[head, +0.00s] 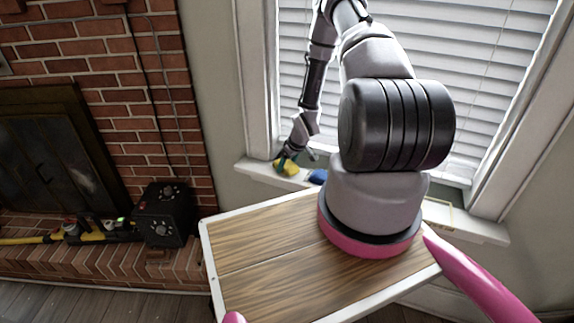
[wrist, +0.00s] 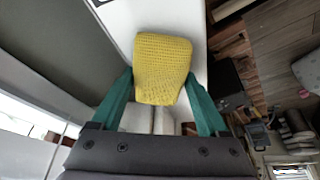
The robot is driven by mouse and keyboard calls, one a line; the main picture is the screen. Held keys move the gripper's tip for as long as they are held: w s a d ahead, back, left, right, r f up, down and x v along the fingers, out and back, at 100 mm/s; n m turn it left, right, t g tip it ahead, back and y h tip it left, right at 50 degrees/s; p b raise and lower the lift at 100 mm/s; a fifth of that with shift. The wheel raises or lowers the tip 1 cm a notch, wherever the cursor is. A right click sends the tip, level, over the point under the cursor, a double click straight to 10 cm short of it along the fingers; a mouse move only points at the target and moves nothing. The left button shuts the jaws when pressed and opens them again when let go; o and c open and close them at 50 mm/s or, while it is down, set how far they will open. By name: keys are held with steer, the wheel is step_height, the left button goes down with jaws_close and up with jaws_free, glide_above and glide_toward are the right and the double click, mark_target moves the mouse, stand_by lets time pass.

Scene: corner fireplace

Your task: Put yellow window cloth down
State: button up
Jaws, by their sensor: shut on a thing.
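The yellow window cloth (wrist: 163,62) has a woven texture and sits between the green fingers of my gripper (wrist: 159,77). My gripper is shut on it. In the head view, the cloth (head: 287,167) shows small at the left end of the white window sill (head: 253,171), with my gripper (head: 285,157) just above it. In the wrist view, the white sill (wrist: 173,18) lies behind the cloth. I cannot tell whether the cloth touches the sill.
White blinds (head: 480,60) cover the window behind. A black box (head: 163,214) stands by the brick fireplace (head: 100,80) at left.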

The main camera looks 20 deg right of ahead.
steer(key=shift+f, duration=0.15)
steer(key=o, duration=1.2)
steer(key=s+r+m+t+h, duration=0.15)
steer(key=s+r, duration=0.25)
steer(key=r, duration=1.7)
steer(key=s+r+m+g+h, duration=0.1)
steer(key=s+r+m, duration=0.2)
steer(key=r, duration=1.8)
steer(key=s+a+r+m+t+y, duration=0.1)
steer(key=s+a+r+m, duration=0.1)
steer(key=s+a+r, duration=0.3)
steer(key=s+a+r+m+t+y, duration=0.1)
steer(key=s+a+r, duration=0.4)
steer(key=s+r, duration=0.7)
steer(key=s+m, duration=0.1)
steer(key=s, duration=0.2)
steer(key=shift+s+r+y, duration=0.25)
steer(key=shift+y, duration=0.1)
